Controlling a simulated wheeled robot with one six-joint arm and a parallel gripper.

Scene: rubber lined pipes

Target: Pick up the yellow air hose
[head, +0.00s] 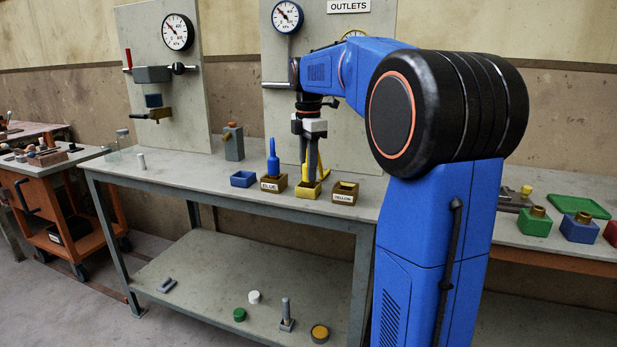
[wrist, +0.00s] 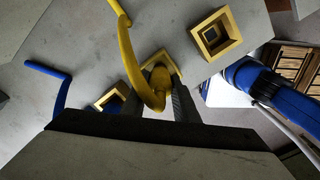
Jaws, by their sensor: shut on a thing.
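The yellow air hose (wrist: 127,55) curves down in the wrist view and ends between my gripper's fingers (wrist: 158,100). My gripper is shut on it, close to its thick end. In the head view my gripper (head: 312,180) points straight down over a yellow square holder (head: 308,191), and a thin part of the yellow hose (head: 321,164) shows beside the fingers. The holder's rim (wrist: 164,62) shows right behind the hose end in the wrist view. I cannot tell whether the hose end still sits in the holder.
A blue hose (head: 273,158) stands in a holder labelled BLUE (head: 273,184), left of my gripper. A holder labelled YELLOW (head: 344,194) stands to the right. A blue open box (head: 243,179) and a grey post block (head: 233,145) stand further left. Gauge panels (head: 165,75) rise behind.

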